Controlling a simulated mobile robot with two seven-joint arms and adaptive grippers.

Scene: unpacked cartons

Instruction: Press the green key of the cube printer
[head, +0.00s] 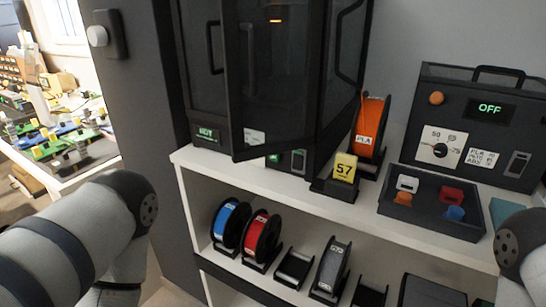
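A tall dark printer cabinet (205,60) with clear panels stands on the white shelf top, left of centre. I take it to be the cube printer. Its framed door (285,75) stands swung out toward me. A small green-lit display (206,133) is at its lower left front. A small green spot, perhaps the green key (273,158), shows just below the door's lower edge, beside a grey switch (298,161). The door hides part of this front. My arms enter at the left and right edges; neither gripper is in view.
An orange spool (369,128) and a yellow "57" block (345,168) stand right of the door. A dark box reading OFF (489,108) and a tray (432,222) of coloured pieces are farther right. Blue (229,224) and red (260,238) spools sit on the lower shelf.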

